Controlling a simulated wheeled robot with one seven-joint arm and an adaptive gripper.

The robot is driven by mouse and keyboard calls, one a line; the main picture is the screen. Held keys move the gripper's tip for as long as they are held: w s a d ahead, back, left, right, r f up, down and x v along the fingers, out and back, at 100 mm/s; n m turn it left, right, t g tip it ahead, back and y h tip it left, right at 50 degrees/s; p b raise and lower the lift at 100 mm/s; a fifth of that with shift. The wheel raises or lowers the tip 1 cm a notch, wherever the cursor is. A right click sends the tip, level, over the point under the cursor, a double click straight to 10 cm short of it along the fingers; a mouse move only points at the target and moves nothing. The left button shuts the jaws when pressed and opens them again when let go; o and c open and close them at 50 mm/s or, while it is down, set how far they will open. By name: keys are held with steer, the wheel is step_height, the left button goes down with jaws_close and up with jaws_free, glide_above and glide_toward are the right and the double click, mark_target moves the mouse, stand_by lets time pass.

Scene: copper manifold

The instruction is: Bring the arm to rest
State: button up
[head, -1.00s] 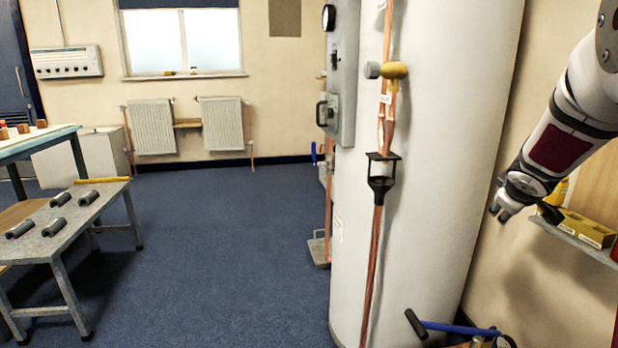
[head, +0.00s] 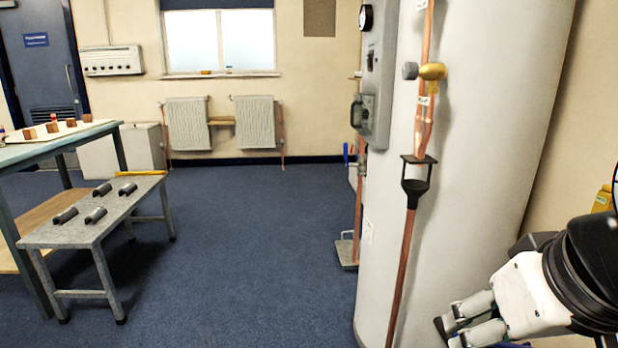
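My gripper (head: 462,325) is at the lower right of the head view, low in front of the white cylinder's (head: 480,130) right side. Its two pale fingers point left and lie close to each other. I see nothing clearly held between them, and cannot tell how far apart the tips are. The dark wrist (head: 590,265) of my arm enters from the right edge. The rest of the arm is out of view.
A copper pipe (head: 400,270) with a brass valve (head: 432,72) runs down the cylinder's front. A grey bench (head: 125,207) with several dark pipe pieces stands left, beside a blue-green table (head: 62,143). The blue floor (head: 250,250) between is clear.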

steer(key=s+f+g+p, duration=0.1)
steer(key=s+f+g, duration=0.15)
steer(key=s, duration=0.35)
steer(key=s+f+g, duration=0.1)
steer(key=s+g, duration=0.2)
steer(key=s, duration=0.4)
step_height(320, 180, up, 34)
steer(key=t+p, duration=0.4)
steer(key=p, duration=2.8)
steer(key=shift+w, duration=0.2)
